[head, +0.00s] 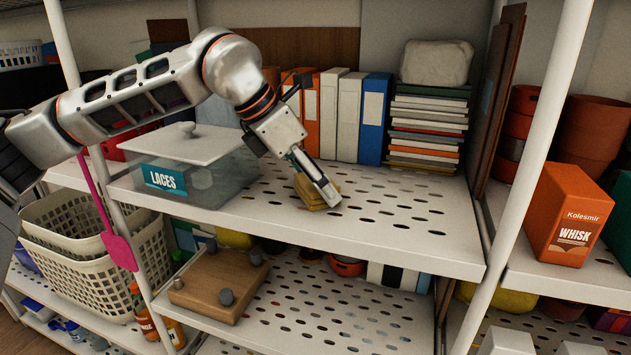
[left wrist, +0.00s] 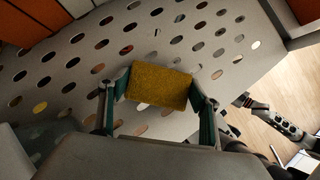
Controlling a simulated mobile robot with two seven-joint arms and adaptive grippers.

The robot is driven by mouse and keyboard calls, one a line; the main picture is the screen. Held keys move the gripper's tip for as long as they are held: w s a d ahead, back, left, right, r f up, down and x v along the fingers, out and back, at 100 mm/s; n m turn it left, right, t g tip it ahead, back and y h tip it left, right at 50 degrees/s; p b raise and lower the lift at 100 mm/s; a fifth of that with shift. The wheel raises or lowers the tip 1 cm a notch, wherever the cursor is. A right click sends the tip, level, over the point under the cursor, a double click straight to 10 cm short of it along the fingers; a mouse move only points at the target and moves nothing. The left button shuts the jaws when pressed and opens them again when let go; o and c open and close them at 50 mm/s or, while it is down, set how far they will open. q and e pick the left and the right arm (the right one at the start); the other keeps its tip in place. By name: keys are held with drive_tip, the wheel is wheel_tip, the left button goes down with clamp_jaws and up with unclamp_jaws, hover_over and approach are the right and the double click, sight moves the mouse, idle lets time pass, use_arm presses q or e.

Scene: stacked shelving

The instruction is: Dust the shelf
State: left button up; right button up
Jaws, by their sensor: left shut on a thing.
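My left gripper (head: 316,186) reaches in from the left over the perforated white shelf (head: 400,225). It is shut on a yellow sponge-like block (head: 308,193), which is at the shelf surface near the middle. In the left wrist view the block (left wrist: 158,89) sits between the two green-sided fingers (left wrist: 158,103), with the shelf's oval holes behind it. Whether the block touches the shelf is hard to tell. No dust is clearly visible.
A clear box labelled LACES (head: 190,170) stands left of my gripper. Binders (head: 345,115) and stacked books (head: 428,128) line the back. An upright post (head: 530,150) bounds the right side. The shelf's front right is clear. A wooden board with knobs (head: 220,285) lies below.

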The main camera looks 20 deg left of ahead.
sight(311, 188)
use_arm(q)
drive_tip(key=shift+s, duration=1.5)
drive_tip(key=shift+w+f, duration=0.1)
drive_tip(key=shift+w, duration=1.45)
drive_tip(key=shift+r+p, duration=1.3)
drive_tip(key=shift+r, duration=0.35)
drive_tip(key=shift+f, duration=0.1)
